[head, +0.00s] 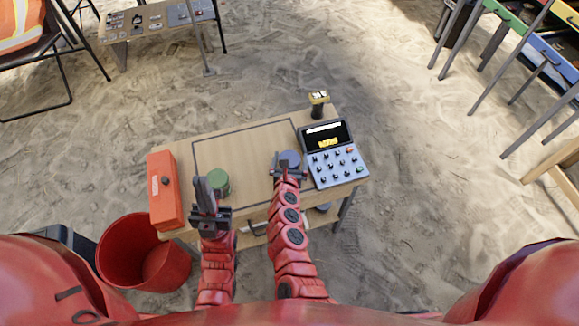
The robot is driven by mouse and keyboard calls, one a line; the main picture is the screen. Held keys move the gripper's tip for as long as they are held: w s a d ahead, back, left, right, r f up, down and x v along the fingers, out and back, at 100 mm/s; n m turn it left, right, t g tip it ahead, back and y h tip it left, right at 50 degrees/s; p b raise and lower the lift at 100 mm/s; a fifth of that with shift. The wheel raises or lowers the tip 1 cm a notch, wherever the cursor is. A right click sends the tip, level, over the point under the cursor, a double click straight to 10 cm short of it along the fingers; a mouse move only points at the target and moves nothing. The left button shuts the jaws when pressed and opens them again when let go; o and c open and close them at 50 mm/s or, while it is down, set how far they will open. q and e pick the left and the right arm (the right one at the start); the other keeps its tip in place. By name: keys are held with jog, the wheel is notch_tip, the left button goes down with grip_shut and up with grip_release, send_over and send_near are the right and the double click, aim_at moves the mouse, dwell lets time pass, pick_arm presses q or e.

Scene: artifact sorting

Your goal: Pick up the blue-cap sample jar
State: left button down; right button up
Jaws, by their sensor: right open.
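A jar with a blue-grey cap (290,157) stands on the small wooden table (240,142), left of the control console. My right gripper (289,166) is open at this jar, with one finger showing on each side of its cap. The gripper covers the jar's near side and body, so I cannot tell whether the fingers touch it. A green-cap jar (219,181) stands further left on the table. My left gripper (205,190) is just left of the green-cap jar and partly overlaps it in view. Its jaw opening is not clear.
A red box (163,190) sits at the table's left edge, with a red bucket (145,250) on the sand below. A console (335,155) with buttons and a yellow-topped device (318,103) occupy the right side. The table's middle is clear.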

jog(key=c, duration=1.5)
jog(key=shift+r, duration=0.1)
notch_tip(320, 180, up, 28)
jog(key=p, duration=1.9)
